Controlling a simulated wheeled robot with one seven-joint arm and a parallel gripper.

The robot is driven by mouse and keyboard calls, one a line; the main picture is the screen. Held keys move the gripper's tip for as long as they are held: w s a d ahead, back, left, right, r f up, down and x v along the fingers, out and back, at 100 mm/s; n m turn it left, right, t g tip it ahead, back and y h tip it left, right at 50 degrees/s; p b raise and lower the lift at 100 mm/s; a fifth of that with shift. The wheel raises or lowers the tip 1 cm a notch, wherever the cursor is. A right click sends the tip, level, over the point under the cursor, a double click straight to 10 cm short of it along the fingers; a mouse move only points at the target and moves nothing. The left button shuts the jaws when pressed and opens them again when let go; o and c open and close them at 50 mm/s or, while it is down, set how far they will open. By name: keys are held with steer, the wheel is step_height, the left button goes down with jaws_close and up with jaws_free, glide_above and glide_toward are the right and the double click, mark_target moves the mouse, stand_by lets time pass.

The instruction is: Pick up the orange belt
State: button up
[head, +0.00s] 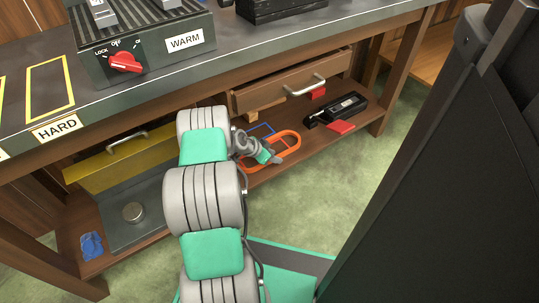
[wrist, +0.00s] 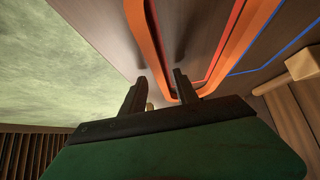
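The orange belt (head: 298,142) is a long closed loop on the lower shelf under the workbench. In the wrist view the belt (wrist: 149,40) runs away from my gripper, with its near curved end close to the fingers. My gripper (head: 271,158) is at the belt's front side in the head view and hides part of it. In the wrist view my gripper (wrist: 158,77) is open. One side of the belt appears between its two fingers, with the right finger appearing inside the loop. I cannot tell whether the fingers touch the belt.
A blue outline (head: 262,129) lies beside the belt. A black tool (head: 338,109) and red pieces lie on the shelf's right side. A drawer (head: 290,80) hangs above. A grey tray (head: 150,220) with a round metal piece and a blue cloth (head: 91,246) are at the left.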

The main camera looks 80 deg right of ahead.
steer(key=shift+s+d, duration=0.1)
steer(key=shift+d, duration=0.05)
steer(key=shift+c, duration=0.3)
jaws_close()
stand_by(1.0)
